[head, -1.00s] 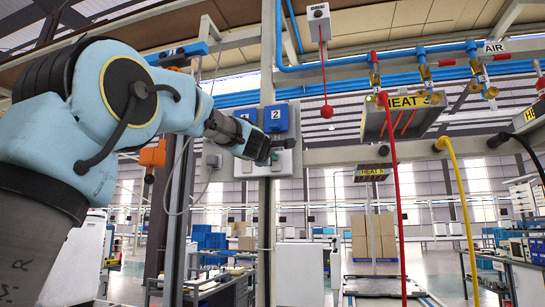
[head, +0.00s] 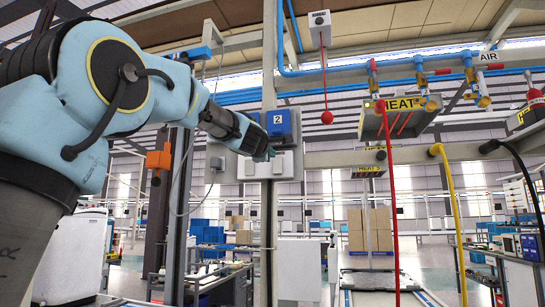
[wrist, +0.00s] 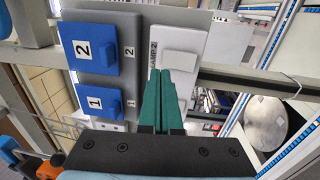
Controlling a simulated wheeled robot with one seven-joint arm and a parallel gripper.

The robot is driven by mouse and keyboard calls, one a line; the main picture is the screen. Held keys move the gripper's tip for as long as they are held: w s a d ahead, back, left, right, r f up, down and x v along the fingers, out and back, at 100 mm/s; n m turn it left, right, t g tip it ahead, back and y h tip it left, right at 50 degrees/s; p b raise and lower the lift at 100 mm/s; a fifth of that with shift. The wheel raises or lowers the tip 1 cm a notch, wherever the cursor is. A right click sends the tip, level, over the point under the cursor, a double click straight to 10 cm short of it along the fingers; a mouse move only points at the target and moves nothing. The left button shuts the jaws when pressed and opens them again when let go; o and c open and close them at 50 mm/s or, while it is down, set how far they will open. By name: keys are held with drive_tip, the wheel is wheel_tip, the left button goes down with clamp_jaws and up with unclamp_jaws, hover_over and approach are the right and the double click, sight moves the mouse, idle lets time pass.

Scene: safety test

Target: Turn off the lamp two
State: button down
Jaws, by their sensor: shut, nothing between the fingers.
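The lamp two switch (wrist: 181,64) is a white rocker on a white plate labelled LAMP 2 in the wrist view. White switches (head: 283,163) also show low on the wall panel in the head view. My gripper (wrist: 158,72) is shut and empty, its green fingers together. The fingertips are in front of the white plate, close to the near edge of the rocker; I cannot tell whether they touch it. In the head view my gripper (head: 269,154) is at the panel, just below the blue switch 2 (head: 279,122).
Blue switch 2 (wrist: 88,48) and blue switch 1 (wrist: 98,101) sit on the grey panel beside the fingers. A red ball pull (head: 326,117) hangs right of the panel.

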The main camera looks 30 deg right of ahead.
drive_tip(key=v, duration=0.8)
drive_tip(key=shift+s+a+r, duration=0.25)
drive_tip(key=shift+a+r, duration=0.05)
drive_tip(key=shift+r, duration=0.5)
drive_tip(key=w+a+f+m+g+y, duration=0.25)
drive_tip(key=a+f, duration=0.35)
drive_tip(key=f, duration=0.6)
drive_tip(key=w+a+f+m+g+y, duration=0.1)
drive_tip(key=a+f+m+y, duration=0.15)
drive_tip(key=a+f, duration=0.7)
drive_tip(key=w+a+f+m+g+y, duration=0.1)
drive_tip(key=w+a+f+g+y, duration=0.15)
drive_tip(key=f, duration=1.35)
drive_tip(key=s+a+f+m+g+y, duration=0.4)
drive_tip(key=s+a+f+g+y, duration=0.1)
drive_tip(key=s+a+f, duration=1.3)
wheel_tip(320, 180, down, 4)
drive_tip(key=a+g, duration=0.1)
drive_tip(key=a, duration=0.1)
drive_tip(key=shift+s+a+m, duration=0.3)
drive_tip(key=shift+r, duration=0.1)
